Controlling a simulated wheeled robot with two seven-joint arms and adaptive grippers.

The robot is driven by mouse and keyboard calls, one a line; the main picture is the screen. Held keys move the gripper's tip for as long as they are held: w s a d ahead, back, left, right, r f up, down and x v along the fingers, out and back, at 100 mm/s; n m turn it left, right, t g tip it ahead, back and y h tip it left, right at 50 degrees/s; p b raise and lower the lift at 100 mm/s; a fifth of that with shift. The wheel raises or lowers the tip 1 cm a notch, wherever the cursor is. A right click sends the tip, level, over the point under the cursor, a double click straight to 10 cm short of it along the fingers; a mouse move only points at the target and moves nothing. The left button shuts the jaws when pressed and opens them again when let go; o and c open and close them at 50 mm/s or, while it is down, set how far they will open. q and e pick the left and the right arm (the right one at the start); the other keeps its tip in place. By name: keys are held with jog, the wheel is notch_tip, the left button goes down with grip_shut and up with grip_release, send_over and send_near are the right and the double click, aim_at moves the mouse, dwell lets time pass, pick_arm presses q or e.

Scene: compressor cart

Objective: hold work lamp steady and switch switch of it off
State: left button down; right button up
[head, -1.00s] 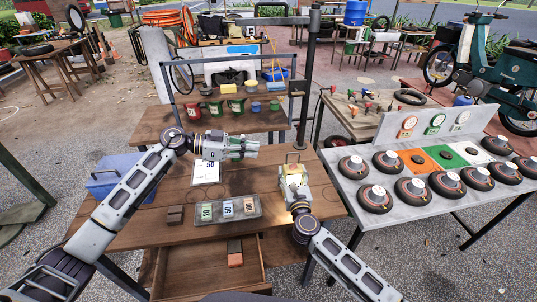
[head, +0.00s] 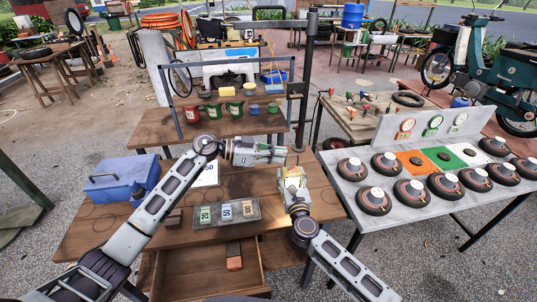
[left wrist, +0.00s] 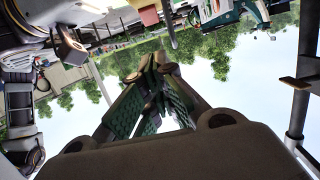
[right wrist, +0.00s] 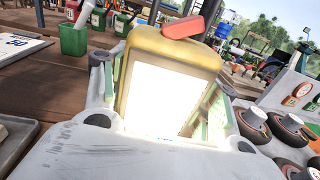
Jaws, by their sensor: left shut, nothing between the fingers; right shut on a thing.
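The work lamp (head: 293,182) is yellow with a bright, lit panel, at the right part of the wooden table. It fills the middle of the right wrist view (right wrist: 165,92), glowing white. A red switch (right wrist: 190,27) sits on its top edge, tilted. My right gripper (head: 294,193) is shut around the lamp's sides, fingers left and right of it in the right wrist view. My left gripper (head: 285,155) is shut and empty just behind and above the lamp in the head view; its fingertips also meet in the left wrist view (left wrist: 158,60). Whether it touches the lamp is unclear.
A grey tray (head: 258,222) with number cards lies left of the lamp. A blue toolbox (head: 118,180) stands at the table's left. A shelf (head: 225,99) with cups is behind, and an open drawer (head: 190,275) in front. A grey table (head: 395,213) with round parts stands right.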

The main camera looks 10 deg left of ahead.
aim_at(287, 172)
pick_arm(q)
jog(key=shift+w+d+f, duration=0.15)
jog(key=shift+d+f, duration=0.5)
jog(key=shift+f, duration=0.25)
jog(key=shift+w+d+f, duration=0.15)
jog(key=shift+d+f, duration=0.5)
jog(key=shift+f, duration=0.2)
jog(key=shift+d, duration=0.15)
jog(key=shift+w+d+f+y, duration=0.1)
jog(key=shift+d+y, duration=0.1)
jog(key=shift+y, duration=0.3)
jog(key=shift+f, duration=0.2)
pick_arm(e)
jog(key=shift+s, duration=0.1)
pick_arm(q)
jog(key=shift+r, duration=0.2)
jog(key=shift+d+r, duration=0.1)
jog(key=shift+r, duration=0.6)
jog(key=shift+r, duration=0.15)
